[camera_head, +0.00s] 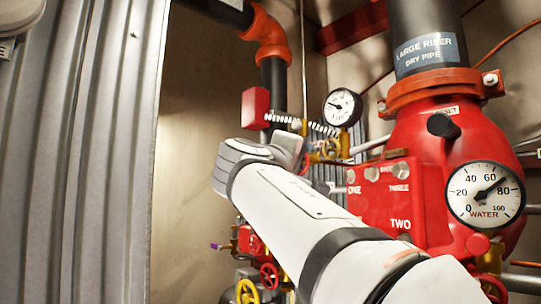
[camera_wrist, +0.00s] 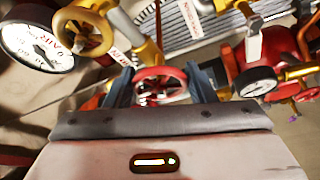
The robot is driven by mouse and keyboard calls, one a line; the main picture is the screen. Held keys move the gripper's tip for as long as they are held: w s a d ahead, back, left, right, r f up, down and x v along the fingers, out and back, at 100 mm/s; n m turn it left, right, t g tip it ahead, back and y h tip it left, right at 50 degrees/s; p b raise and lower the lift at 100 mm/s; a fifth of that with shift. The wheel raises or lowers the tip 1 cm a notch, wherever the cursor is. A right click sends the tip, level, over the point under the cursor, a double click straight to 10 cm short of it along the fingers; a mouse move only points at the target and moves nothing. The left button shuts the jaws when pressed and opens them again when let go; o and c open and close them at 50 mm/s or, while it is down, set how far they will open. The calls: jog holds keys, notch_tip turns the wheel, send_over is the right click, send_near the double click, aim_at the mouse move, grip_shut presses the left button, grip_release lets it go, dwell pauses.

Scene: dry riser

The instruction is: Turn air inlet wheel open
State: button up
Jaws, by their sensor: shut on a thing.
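In the wrist view, a red hand wheel (camera_wrist: 160,80) with spokes sits between the two dark fingers of my gripper (camera_wrist: 160,88). The gripper is shut on this wheel, one finger at each side of the rim. I cannot read a label on it that names it as the air inlet. A small white tag with red letters hangs just above it.
A yellow wheel (camera_wrist: 82,32) and a gauge marked AIR (camera_wrist: 38,42) are close at the upper left in the wrist view. Another gauge (camera_wrist: 256,82) is at right. The head view shows a red riser body (camera_head: 440,130), a WATER gauge (camera_head: 485,193) and lower yellow wheel (camera_head: 247,291).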

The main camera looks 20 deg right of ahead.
jog(key=n+p, duration=0.1)
jog(key=n, duration=0.1)
jog(key=n+y+p, duration=0.1)
jog(key=n, duration=0.1)
jog(key=shift+r+n+g+y+p, duration=0.2)
jog(key=shift+n+g+y+p, duration=0.1)
jog(key=shift+g+p, duration=0.1)
jog(key=n+g, duration=0.1)
jog(key=n, duration=0.1)
jog(key=n+y, duration=0.1)
jog(key=n, duration=0.1)
jog(key=shift+f+n+g, duration=0.1)
jog(key=shift+n+g, duration=0.2)
jog(key=shift+g, duration=0.1)
jog(key=n+g, duration=0.2)
jog(key=n, duration=0.2)
jog(key=shift+w+g, duration=0.1)
jog(key=shift+g, duration=0.2)
jog(key=n+g, duration=0.2)
jog(key=n, duration=0.1)
jog(key=shift+n, duration=0.3)
jog(key=o, duration=1)
jog(key=shift+a, duration=0.1)
